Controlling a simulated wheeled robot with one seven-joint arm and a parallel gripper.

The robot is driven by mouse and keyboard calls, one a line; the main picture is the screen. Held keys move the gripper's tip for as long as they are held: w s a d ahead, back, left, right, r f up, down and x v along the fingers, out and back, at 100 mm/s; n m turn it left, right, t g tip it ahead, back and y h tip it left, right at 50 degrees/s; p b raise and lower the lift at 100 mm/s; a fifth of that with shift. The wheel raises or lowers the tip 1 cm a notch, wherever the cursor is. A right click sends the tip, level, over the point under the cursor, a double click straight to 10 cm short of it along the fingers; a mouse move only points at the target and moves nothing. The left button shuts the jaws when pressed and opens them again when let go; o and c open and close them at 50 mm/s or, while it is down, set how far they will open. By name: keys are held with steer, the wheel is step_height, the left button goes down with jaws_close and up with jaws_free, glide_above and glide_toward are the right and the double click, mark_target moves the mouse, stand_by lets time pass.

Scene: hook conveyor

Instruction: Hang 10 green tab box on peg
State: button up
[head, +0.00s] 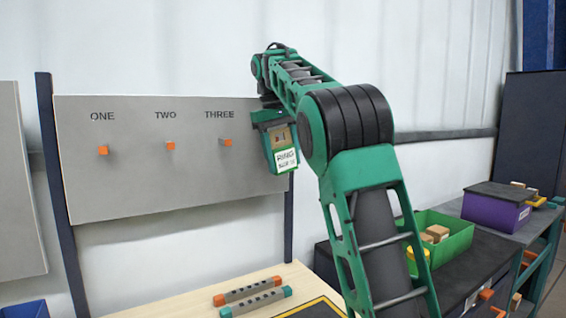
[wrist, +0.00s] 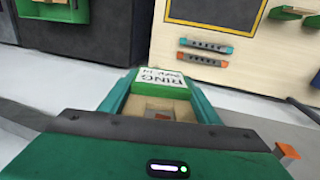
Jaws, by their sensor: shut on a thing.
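My gripper (head: 274,128) is shut on a small box (head: 285,160) with a white label, and holds it in the air at the right end of the grey board. The label shows the word RING; its smaller line is too blurred to read for certain. In the wrist view the box (wrist: 165,77) sits between the teal fingers, with a green band and a tan body. The grey board (head: 140,195) carries three orange pegs under the words ONE (head: 102,150), TWO (head: 170,146) and THREE (head: 226,142). All three pegs look bare. The held box is right of peg THREE, apart from it.
A wooden table (head: 170,305) below holds an orange-ended bar (head: 247,290) and a teal-ended bar (head: 256,303). At right stand a green bin (head: 452,245) with boxes and a purple bin (head: 495,214). The space before the board is clear.

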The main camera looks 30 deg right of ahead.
steer(key=shift+w+f, duration=0.1)
steer(key=shift+w, duration=1.9)
